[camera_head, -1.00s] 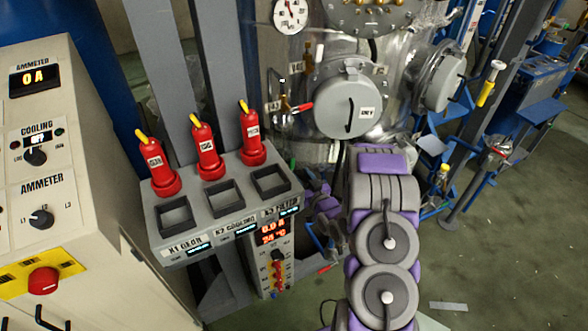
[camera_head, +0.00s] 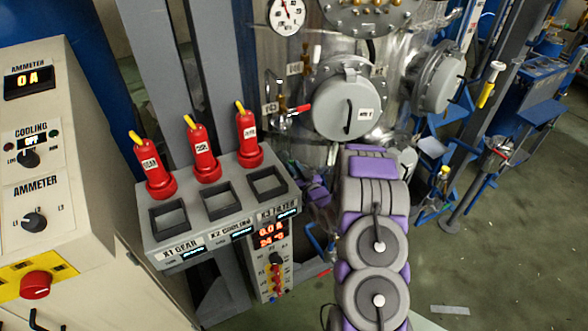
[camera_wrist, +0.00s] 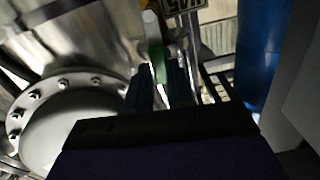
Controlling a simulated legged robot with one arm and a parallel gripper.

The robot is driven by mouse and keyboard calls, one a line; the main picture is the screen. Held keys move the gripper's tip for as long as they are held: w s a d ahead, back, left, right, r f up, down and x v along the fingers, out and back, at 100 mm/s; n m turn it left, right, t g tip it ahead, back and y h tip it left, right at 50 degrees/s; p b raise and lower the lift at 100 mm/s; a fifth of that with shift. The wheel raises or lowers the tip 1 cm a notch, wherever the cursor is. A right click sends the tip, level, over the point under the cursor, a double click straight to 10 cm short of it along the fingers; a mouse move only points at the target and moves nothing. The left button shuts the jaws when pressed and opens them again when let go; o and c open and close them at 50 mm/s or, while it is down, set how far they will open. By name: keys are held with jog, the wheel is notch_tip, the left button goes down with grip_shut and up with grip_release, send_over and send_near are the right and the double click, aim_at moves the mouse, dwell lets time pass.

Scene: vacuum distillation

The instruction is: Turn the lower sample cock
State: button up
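A small cock with a red handle (camera_head: 299,109) sits on the shiny metal vessel (camera_head: 322,52), left of the round grey hatch (camera_head: 346,106). No lower cock shows clearly in the head view. The purple and grey end of my arm shows low beside the vessel, partly hidden by my own arm. In the wrist view, the two dark fingers of my gripper (camera_wrist: 160,90) stand apart. A green piece (camera_wrist: 158,66), below a pale rounded end, shows in the gap between them. I cannot tell if it is the lower sample cock or if the fingers touch it.
The switch box (camera_head: 217,232) with several red plugs (camera_head: 201,152) stands left of my arm. The cream control cabinet (camera_head: 85,150) is at far left. A bolted flange (camera_wrist: 66,86) and blue column (camera_wrist: 257,50) flank my gripper in the wrist view. Open floor lies at right.

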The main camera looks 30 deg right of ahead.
grip_shut()
jog(key=shift+d+m+p, duration=0.1)
jog(key=shift+m+p, duration=0.2)
jog(key=shift+p, duration=0.15)
jog(key=shift+d+m+p, duration=0.5)
jog(key=shift+m+p, duration=0.4)
jog(key=shift+p, duration=0.25)
jog(key=d+f+m+p, duration=0.4)
jog(key=f+m, duration=0.2)
jog(key=m, duration=0.8)
jog(key=shift+m, duration=0.3)
